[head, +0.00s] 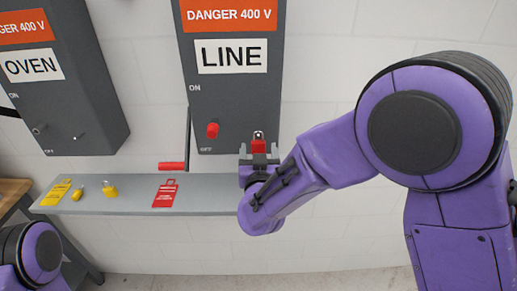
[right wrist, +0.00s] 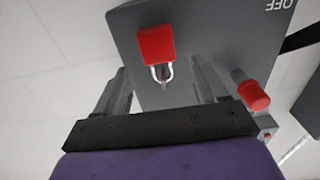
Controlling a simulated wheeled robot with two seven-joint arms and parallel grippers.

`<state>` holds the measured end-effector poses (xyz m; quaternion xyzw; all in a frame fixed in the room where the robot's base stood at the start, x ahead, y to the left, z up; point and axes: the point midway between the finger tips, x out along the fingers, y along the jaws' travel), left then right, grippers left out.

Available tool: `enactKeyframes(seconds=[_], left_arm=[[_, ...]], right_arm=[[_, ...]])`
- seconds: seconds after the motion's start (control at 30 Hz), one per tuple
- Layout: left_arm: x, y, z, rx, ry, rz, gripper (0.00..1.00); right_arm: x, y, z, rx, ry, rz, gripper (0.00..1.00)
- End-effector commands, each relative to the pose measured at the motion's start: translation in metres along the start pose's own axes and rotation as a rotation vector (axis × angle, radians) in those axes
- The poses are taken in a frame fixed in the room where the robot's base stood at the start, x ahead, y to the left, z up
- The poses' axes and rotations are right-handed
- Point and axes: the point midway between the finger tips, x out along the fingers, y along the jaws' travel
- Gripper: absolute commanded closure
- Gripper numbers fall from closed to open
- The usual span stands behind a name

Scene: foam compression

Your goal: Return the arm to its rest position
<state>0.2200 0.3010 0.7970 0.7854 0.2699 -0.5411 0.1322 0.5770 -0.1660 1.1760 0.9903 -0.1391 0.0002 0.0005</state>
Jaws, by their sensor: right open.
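My right gripper (head: 259,157) is in front of the lower right part of the LINE box (head: 232,100), above the shelf. Its fingers are open in the right wrist view (right wrist: 162,90). A red padlock (head: 258,146) with a metal shackle shows at the fingertips in the head view. In the right wrist view the padlock (right wrist: 156,45) lies beyond the gap between the fingers, against the grey box, with clear space to each finger. I cannot tell what its shackle passes through. My left gripper is out of view; only part of my left arm shows at the lower left.
A grey shelf (head: 215,201) holds a red tag (head: 166,194), a yellow tag (head: 56,192) and two yellow padlocks (head: 109,190). The LINE box has a red knob (head: 213,130) and a red-gripped lever (head: 172,166), pointing down. An OVEN box (head: 75,95) hangs at left.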

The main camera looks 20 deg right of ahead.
Motion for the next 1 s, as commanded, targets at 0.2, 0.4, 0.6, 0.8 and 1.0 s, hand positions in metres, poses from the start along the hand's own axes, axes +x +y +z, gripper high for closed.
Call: enactKeyframes(seconds=[0.2, 0.4, 0.6, 0.8, 1.0], left_arm=[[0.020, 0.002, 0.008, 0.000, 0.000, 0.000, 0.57], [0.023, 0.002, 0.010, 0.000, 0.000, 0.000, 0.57], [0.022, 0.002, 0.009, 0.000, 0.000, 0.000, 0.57], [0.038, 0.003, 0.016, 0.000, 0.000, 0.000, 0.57], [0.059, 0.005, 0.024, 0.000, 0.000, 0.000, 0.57]], right_arm=[[-0.052, 0.000, 0.003, 0.000, 0.003, -0.001, 0.28], [-0.075, 0.000, 0.001, 0.001, 0.001, 0.000, 0.28], [-0.077, -0.003, 0.002, 0.066, -0.008, -0.015, 0.28], [-0.065, 0.017, 0.094, 0.285, -0.222, -0.083, 0.28], [-0.094, 0.073, 0.247, 0.331, -0.546, 0.015, 0.28]])
